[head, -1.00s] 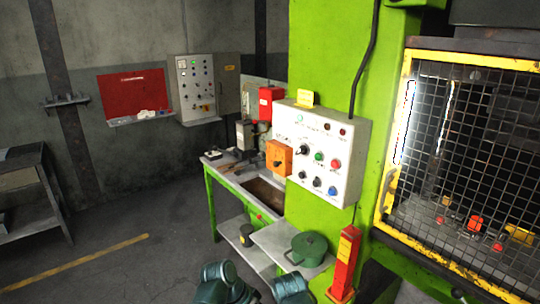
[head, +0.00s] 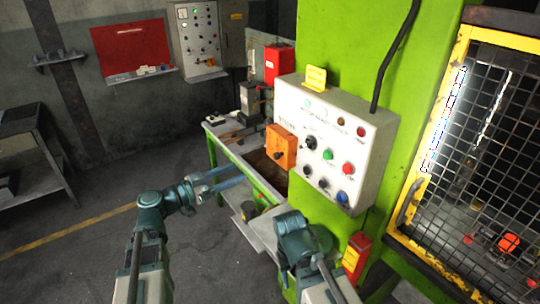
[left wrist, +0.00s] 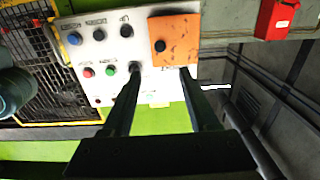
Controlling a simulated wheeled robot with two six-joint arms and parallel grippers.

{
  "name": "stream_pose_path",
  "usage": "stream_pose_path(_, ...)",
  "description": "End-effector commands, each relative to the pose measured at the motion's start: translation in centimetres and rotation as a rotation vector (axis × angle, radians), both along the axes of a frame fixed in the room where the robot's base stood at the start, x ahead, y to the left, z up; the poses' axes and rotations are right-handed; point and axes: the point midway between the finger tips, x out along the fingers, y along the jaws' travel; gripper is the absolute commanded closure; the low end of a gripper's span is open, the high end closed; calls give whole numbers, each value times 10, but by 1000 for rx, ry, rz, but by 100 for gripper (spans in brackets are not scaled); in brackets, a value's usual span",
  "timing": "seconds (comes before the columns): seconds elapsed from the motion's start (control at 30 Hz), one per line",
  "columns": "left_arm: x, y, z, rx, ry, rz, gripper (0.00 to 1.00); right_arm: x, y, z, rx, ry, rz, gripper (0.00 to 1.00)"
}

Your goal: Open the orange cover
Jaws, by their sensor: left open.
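The orange cover (head: 287,141) is a small box at the left edge of the white control panel (head: 372,150), with a dark knob on its face. It looks closed. It also shows in the left wrist view (left wrist: 178,30), just beyond the fingertips. My left gripper (head: 240,174) is open and empty, to the lower left of the cover and apart from it. Its two dark fingers (left wrist: 160,74) point toward the panel and cover in the left wrist view. My right arm shows at the bottom middle of the head view, but its gripper is not visible.
Buttons and knobs, including a green button (head: 328,154), sit right of the cover. A yellow-framed mesh guard (head: 408,205) stands at the right. A workbench (head: 225,150) lies behind my left gripper. The floor at the left is open.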

Motion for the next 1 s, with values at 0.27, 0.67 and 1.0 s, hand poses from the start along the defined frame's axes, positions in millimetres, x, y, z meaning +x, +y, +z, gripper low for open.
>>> stream_pose_path(0.27,32,-44,0,0,1,-6,40,0,0,0,0,0,0,50)
stream_pose_path(0.67,70,-96,0,0,3,-3,40,0,0,0,0,0,0,50)
stream_pose_path(1.0,77,-106,0,0,3,-1,40,0,0,0,0,0,0,50)
